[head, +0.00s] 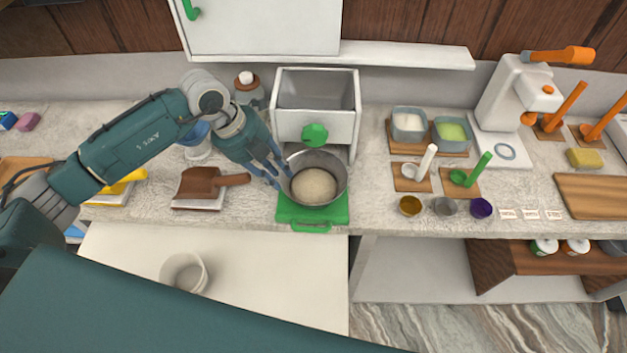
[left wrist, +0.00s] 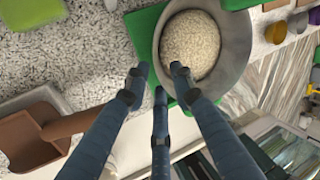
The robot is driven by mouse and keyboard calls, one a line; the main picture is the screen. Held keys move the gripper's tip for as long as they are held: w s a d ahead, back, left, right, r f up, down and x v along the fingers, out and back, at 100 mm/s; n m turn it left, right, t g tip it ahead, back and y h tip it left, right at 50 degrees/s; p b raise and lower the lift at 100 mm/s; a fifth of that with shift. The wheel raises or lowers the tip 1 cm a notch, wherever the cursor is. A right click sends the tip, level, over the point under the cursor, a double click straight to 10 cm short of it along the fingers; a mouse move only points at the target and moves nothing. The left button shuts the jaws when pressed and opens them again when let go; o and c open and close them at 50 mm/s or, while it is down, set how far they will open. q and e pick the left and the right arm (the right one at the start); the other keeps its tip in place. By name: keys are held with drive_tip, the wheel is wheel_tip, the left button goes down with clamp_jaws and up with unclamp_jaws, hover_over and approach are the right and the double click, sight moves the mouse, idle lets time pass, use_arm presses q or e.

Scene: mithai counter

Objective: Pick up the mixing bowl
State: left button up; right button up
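The mixing bowl (head: 320,158) is a grey metal bowl holding a pale, grainy mass (head: 314,187). It stands on a green board (head: 284,212) in front of a white machine with a green knob. My left gripper (head: 275,173) is at the bowl's left rim, its fingers spread and pointing toward it. In the left wrist view the bowl (left wrist: 238,45) is at the top, and the fingertips (left wrist: 158,76) are apart at its near rim. One fingertip overlaps the rim; whether it touches is unclear. My right gripper is in neither view.
The white machine (head: 287,122) stands close behind the bowl. A brown scoop (head: 199,183) lies to the left. Small cups, including a gold one (head: 410,206), and tubs stand to the right. The counter's front edge runs just before the green board.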

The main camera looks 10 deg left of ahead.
sight(285, 181)
use_arm(q)
drive_tip(key=p+x, duration=0.2)
drive_tip(key=x, duration=0.1)
drive_tip(key=shift+d+f, duration=0.2)
drive_tip(key=shift+f, duration=0.1)
drive_tip(key=shift+d+f, duration=0.15)
drive_tip(key=shift+f, duration=0.3)
clamp_jaws()
drive_tip(key=shift+w, duration=0.1)
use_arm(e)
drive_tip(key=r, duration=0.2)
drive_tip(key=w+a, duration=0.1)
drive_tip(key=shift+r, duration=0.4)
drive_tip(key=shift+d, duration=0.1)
